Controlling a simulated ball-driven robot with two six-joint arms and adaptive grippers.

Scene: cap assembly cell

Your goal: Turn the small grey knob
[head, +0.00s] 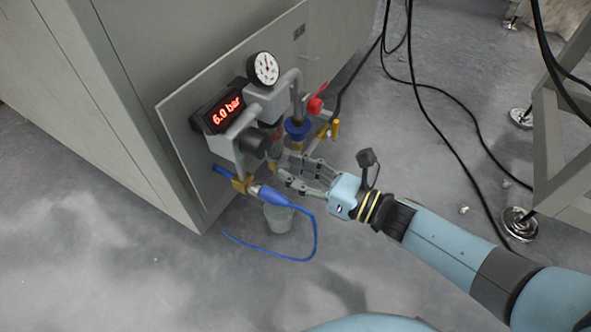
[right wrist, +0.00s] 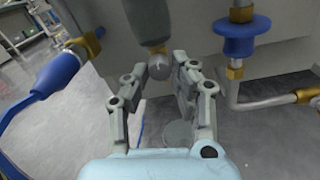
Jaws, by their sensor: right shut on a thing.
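The small grey knob (right wrist: 160,67) is a rounded grey piece under the lower end of a dark grey cylindrical bowl (right wrist: 147,20) in the right wrist view. My right gripper (right wrist: 164,76) has one finger on each side of it and is shut on it from below. In the head view my right gripper (head: 276,166) reaches in from the right, under the air unit on the panel. There the fingers and the fittings mostly hide the knob. My left gripper is not in view.
The grey panel (head: 180,132) carries a red display (head: 226,109) reading 6.0 bar, a round gauge (head: 263,69), a blue disc (head: 297,129) and a red handle (head: 316,104). A blue hose (head: 314,235) loops below, near a clear cup (head: 279,218). Black cables hang at right.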

